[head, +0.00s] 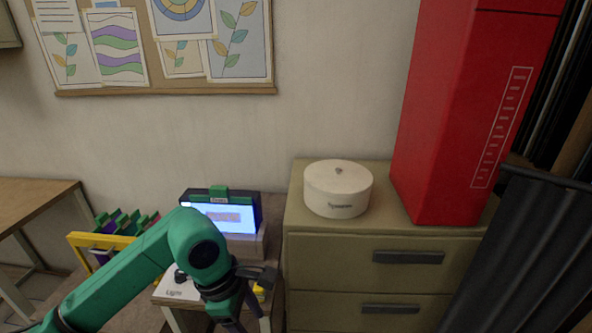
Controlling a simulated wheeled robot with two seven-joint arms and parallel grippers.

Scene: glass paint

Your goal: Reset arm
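My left arm, green with dark joints, reaches in from the lower left in the head view. My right gripper is out of view.
A lit screen device (222,214) stands behind my arm. A yellow-framed rack (88,243) is at left. The cabinet (390,290) at right bears a round white canister (338,190) and a tall red box (462,110). Papers hang on a board (165,87).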

